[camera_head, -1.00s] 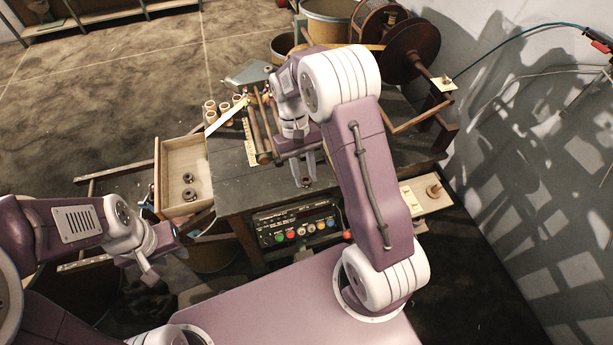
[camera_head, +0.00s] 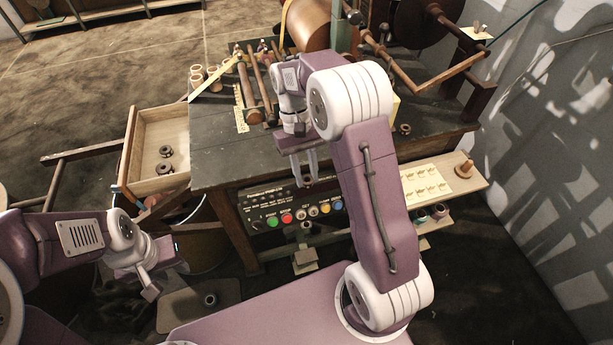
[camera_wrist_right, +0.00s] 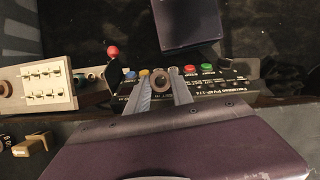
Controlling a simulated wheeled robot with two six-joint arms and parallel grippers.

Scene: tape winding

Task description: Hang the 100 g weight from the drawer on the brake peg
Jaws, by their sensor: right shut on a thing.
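My right gripper (camera_head: 307,176) is shut on a small dark ring-shaped weight (camera_wrist_right: 159,82), held in front of the table's control panel (camera_head: 290,208). In the right wrist view the weight sits between the two grey fingertips; its mass marking cannot be read. The open wooden drawer (camera_head: 130,158) is at the left of the table, with two dark round weights (camera_head: 165,160) inside. My left gripper (camera_head: 164,280) is low at the left, below the drawer, with its fingers apart and nothing seen between them. I cannot tell which peg is the brake peg.
The dark table (camera_head: 215,150) carries rollers and a yellow ruler (camera_head: 214,80). A winding machine with a crank (camera_head: 410,75) stands at the back right. A pale shelf (camera_head: 440,185) with a wooden peg (camera_head: 465,168) juts out at the right, near the wall. Open floor lies in front of it.

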